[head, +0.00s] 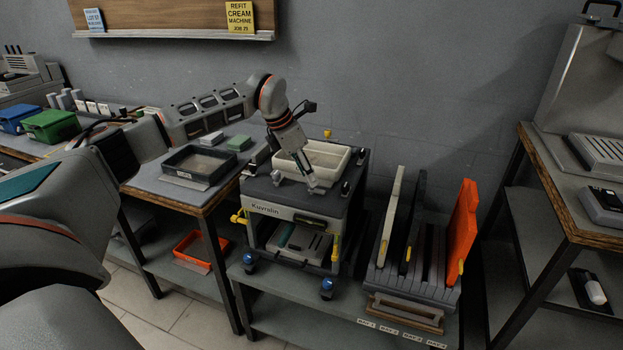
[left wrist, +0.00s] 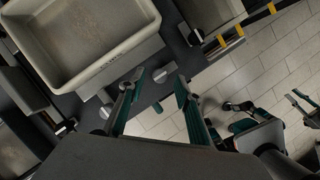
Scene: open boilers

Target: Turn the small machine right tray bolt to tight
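The small machine (head: 285,213) stands on a low bench with a cream tray (head: 334,150) set in its top. The tray (left wrist: 85,80) also shows at upper left in the left wrist view. I cannot tell which is the right tray bolt. My left gripper (head: 312,184) is over the machine's front edge in the head view. In the left wrist view its fingers (left wrist: 157,83) are apart and hold nothing.
A rack with upright grey, black and orange boards (head: 464,225) stands right of the machine. A dark bin (head: 199,160) is on the bench to the left. An orange tray (head: 199,247) lies on the shelf below. Parts of my body show at lower right in the wrist view.

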